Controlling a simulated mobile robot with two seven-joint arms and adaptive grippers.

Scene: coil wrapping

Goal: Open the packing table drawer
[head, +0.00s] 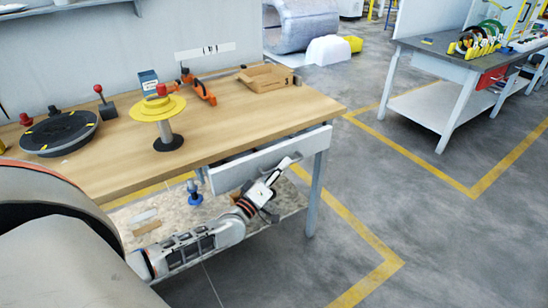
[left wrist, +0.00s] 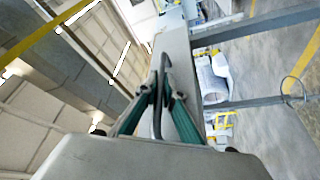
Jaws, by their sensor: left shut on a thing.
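The packing table (head: 235,110) has a light wood top. Its pale grey drawer front (head: 235,172) sits below the top's front edge, with a narrow dark gap above it; how far the drawer is out is hard to tell. My left gripper (head: 284,165) is at the right part of this front. In the left wrist view, the two teal fingers of my left gripper (left wrist: 161,92) are closed on a thin grey curved handle (left wrist: 166,62) on the drawer front (left wrist: 180,65). The drawer's inside is hidden. My right gripper is in neither view.
On the tabletop are a yellow spool stand (head: 158,108), a black round turntable (head: 60,133), an orange tool (head: 198,88) and a cardboard tray (head: 265,78). A lower shelf (head: 290,198) lies under my left forearm. Open floor (head: 400,200) stretches right.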

